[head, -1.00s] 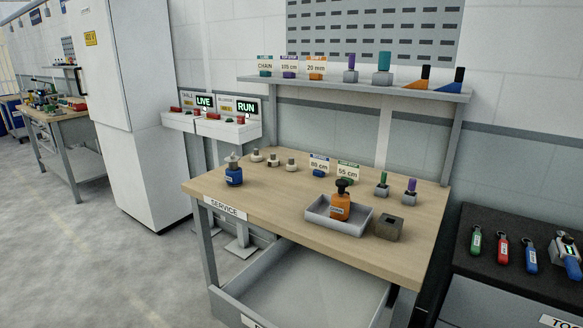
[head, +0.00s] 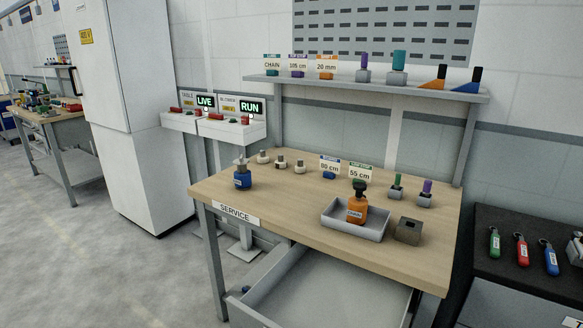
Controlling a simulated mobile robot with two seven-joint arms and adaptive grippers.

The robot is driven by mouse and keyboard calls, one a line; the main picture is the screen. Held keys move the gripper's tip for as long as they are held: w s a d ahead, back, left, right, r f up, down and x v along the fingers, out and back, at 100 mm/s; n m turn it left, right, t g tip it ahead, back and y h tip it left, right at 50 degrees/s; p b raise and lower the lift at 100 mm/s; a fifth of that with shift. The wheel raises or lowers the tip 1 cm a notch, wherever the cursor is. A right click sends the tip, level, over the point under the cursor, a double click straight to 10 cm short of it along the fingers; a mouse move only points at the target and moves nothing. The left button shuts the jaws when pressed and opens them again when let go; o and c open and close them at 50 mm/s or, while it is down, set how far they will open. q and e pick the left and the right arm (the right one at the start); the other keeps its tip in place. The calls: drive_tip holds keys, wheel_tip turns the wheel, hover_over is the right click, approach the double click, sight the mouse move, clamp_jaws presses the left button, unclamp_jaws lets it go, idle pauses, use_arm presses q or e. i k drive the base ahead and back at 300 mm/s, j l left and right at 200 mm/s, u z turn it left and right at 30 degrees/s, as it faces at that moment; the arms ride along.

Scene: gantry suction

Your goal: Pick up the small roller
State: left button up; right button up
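No label marks the small roller, so I cannot tell for certain which thing it is. On the shelf (head: 365,87) above the service bench stand a smaller purple-topped upright piece (head: 364,61) and a larger teal-topped one (head: 398,61), each in a grey base. On the bench top, at the right, stand a small green-topped piece (head: 397,182) and a small purple-topped piece (head: 427,187), also in grey bases. Several small pale knobs, one of them being this one (head: 299,166), stand at the back left. Neither gripper is in view.
The service bench (head: 285,215) has an open drawer (head: 330,285) at its front. On it are a blue bottle (head: 242,179), a grey tray (head: 342,228) with an orange bottle (head: 357,208), and a grey-brown block (head: 408,230). A dark-topped cabinet (head: 500,277) stands right; floor is clear at left.

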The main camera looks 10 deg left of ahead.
sight(300, 168)
drive_tip(key=i+j+z, duration=0.15)
drive_tip(key=j, duration=0.55)
drive_tip(key=i+j+z, duration=0.2)
drive_tip(key=j, duration=0.5)
drive_tip(key=i+j+z, duration=0.15)
drive_tip(key=j, duration=0.6)
drive_tip(key=j+z, duration=0.2)
drive_tip(key=j, duration=0.55)
drive_tip(key=i+j+z, duration=0.1)
drive_tip(key=j, duration=0.2)
drive_tip(key=i+j+z, duration=0.1)
drive_tip(key=j, duration=0.2)
drive_tip(key=i+j+z, duration=0.1)
drive_tip(key=j, duration=0.25)
drive_tip(key=i+j, duration=0.15)
drive_tip(key=j, duration=0.15)
drive_tip(key=i+j, duration=0.15)
drive_tip(key=j+z, duration=0.05)
drive_tip(key=j, duration=0.05)
